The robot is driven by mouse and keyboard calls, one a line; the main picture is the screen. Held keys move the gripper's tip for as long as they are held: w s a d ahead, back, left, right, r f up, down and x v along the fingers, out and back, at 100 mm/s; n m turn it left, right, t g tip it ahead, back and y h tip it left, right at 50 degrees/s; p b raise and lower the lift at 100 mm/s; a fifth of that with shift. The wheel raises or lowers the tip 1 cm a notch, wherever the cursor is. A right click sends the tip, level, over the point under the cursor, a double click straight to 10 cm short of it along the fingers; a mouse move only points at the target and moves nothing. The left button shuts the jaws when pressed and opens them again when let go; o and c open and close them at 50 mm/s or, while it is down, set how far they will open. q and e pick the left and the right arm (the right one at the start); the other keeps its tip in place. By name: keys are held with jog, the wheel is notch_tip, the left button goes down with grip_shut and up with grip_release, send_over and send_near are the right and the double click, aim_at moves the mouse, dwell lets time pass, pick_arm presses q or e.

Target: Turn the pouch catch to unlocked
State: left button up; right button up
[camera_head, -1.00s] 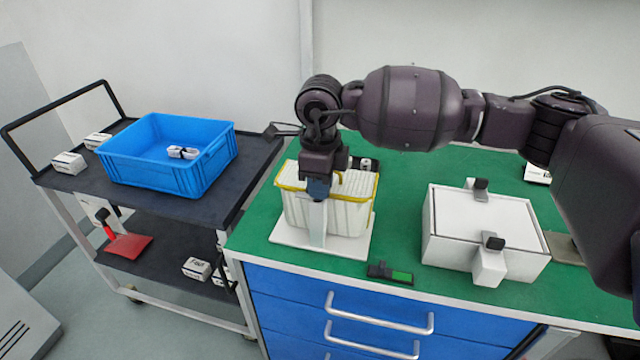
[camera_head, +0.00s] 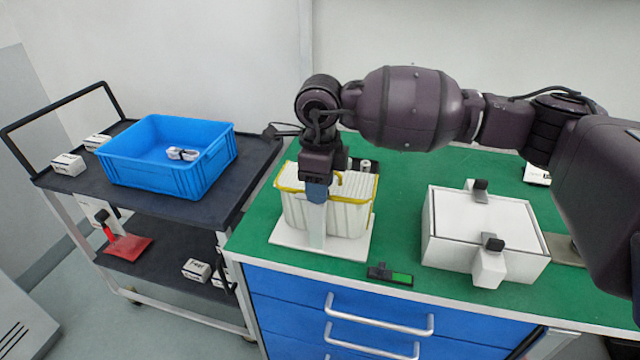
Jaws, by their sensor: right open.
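A white ribbed pouch-like container (camera_head: 348,213) with a yellow rim stands upright on a white base plate (camera_head: 290,238) on the green bench top. My right gripper (camera_head: 317,228) points down at the front left of this container, in front of its wall and rim. The fingers overlap the container in the picture, and I cannot tell whether they touch it. The gripper is open, with nothing seen held in it. I cannot make out a catch on the container; the gripper and wrist hide part of its front and rim. My left gripper is not in view.
A white box (camera_head: 458,232) with black-tipped clamps stands to the right on the bench (camera_head: 400,240). A small black piece with a green face (camera_head: 390,274) lies near the front edge. A blue crate (camera_head: 150,172) and small boxes sit on the dark cart at left.

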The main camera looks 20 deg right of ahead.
notch_tip(320, 180, up, 11)
jog(key=shift+f+p, duration=0.15)
jog(key=shift+p, duration=0.2)
dwell(0.4)
